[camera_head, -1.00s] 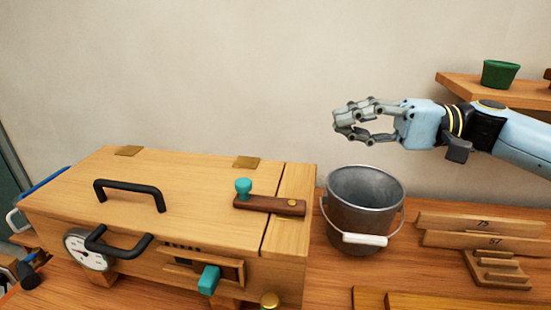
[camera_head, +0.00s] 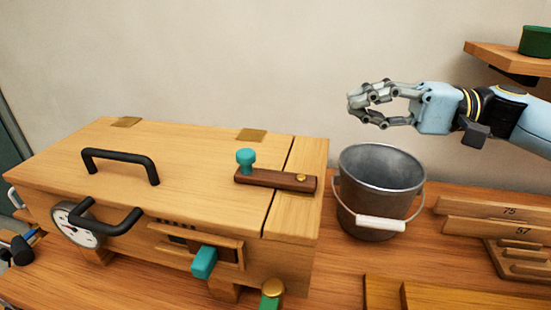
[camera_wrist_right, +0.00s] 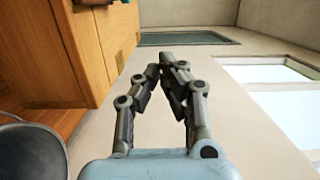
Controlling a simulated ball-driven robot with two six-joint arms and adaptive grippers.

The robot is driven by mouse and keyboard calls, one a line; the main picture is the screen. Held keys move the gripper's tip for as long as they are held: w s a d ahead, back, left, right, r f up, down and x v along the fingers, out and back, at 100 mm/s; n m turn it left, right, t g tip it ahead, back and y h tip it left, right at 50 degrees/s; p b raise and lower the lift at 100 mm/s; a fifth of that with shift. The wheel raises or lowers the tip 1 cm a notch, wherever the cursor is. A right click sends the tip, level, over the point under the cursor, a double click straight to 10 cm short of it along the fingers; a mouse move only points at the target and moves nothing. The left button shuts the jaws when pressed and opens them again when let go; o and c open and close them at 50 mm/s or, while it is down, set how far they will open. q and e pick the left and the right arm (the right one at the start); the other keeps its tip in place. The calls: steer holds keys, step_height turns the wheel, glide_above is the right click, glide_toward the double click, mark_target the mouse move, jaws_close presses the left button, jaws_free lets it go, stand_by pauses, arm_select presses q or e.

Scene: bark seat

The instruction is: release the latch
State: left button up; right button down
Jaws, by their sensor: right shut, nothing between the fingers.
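The latch (camera_head: 280,181) is a dark wooden bar with a teal knob (camera_head: 246,158) at its left end and a brass pivot at its right end. It lies on top of the wooden box (camera_head: 190,160), across the seam between lid and right-hand strip. My right gripper (camera_head: 352,104) is above and to the right of the latch, over the bucket, well apart from both. Its fingertips meet and hold nothing, which the right wrist view (camera_wrist_right: 165,62) also shows. My left gripper is not in view.
A metal bucket (camera_head: 378,190) with a white-gripped handle stands right of the box. Black handles (camera_head: 120,165) stick out from the lid and front. A teal slider (camera_head: 204,262) and a gauge (camera_head: 74,224) are on the front. Stepped wooden boards (camera_head: 490,224) lie at right.

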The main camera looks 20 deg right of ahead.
mark_target(275, 168)
arm_select(q)
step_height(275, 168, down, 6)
steer(key=b, duration=0.5)
arm_select(e)
step_height(275, 168, down, 6)
steer(key=shift+s, duration=0.1)
steer(key=shift+a, duration=0.1)
steer(key=p+x, duration=0.2)
steer(key=x, duration=0.8)
steer(key=shift+r, duration=0.15)
steer(key=shift+s+a+p, duration=0.2)
steer(key=shift+a+p, duration=0.2)
steer(key=shift+a, duration=0.2)
steer(key=shift+s+a+p, duration=0.15)
steer(key=shift+a+p, duration=0.2)
steer(key=shift+a, duration=0.25)
steer(key=shift+s+a, duration=0.3)
steer(key=shift+a, duration=0.25)
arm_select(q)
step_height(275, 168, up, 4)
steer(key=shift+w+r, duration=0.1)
arm_select(e)
steer(key=shift+a, duration=0.1)
steer(key=shift+f, duration=0.25)
